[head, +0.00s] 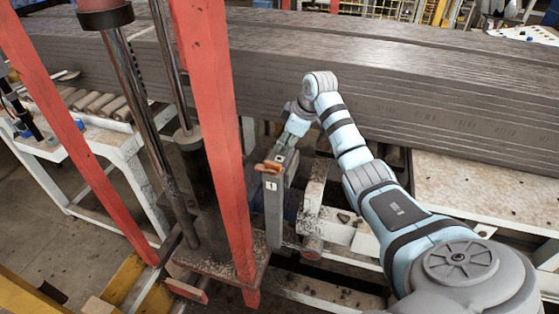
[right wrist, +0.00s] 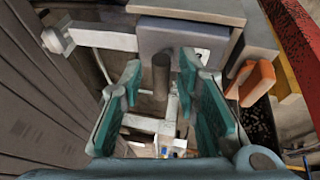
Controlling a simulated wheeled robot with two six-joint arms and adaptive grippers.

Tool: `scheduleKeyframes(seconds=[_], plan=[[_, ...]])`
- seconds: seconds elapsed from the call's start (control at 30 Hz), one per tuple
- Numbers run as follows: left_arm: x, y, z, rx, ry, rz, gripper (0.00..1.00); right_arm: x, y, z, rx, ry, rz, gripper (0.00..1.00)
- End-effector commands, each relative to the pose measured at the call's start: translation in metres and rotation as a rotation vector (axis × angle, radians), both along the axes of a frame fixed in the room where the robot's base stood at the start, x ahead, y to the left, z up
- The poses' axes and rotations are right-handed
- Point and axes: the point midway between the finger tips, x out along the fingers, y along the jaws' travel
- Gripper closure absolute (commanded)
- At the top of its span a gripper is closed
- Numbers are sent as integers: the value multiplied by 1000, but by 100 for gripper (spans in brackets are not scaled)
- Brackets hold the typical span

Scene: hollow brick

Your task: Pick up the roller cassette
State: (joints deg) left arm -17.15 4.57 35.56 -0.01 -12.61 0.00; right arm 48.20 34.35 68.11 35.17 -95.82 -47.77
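No part is clearly marked as the roller cassette. An upright grey post (head: 273,208) with a label "1" and an orange handle (head: 268,167) stands beside the red frame. My right gripper (head: 284,148) is at the top of this post. In the right wrist view, my right gripper (right wrist: 162,72) is open, with teal pads spread apart. A dark upright cylinder (right wrist: 161,78) shows between its fingertips, in front of a grey block (right wrist: 170,36). I cannot tell whether the pads touch it. The orange piece (right wrist: 257,83) is right of the fingers. My left gripper is out of view.
A red frame (head: 215,100) with dark metal rods stands close left of the post. A long stack of grey bricks (head: 430,95) lies behind. A white bench (head: 100,145) with several rollers (head: 95,102) is at the left. White machine framing (head: 345,235) lies below my right arm.

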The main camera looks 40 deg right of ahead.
Motion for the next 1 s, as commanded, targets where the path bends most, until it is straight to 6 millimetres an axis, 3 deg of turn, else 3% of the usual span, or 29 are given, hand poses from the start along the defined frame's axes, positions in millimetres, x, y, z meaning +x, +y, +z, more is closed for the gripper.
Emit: scheduleKeyframes(seconds=[0.03,0.13,0.73,0.87,1.0], plan=[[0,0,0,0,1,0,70,0,0,0,0,0,0,84],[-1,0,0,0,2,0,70,0,0,0,0,0,0,100],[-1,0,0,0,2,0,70,2,2,4,0,-3,3,100],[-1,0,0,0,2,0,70,2,1,15,0,-3,3,100],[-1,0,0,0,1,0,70,1,0,40,-1,-6,0,100]])
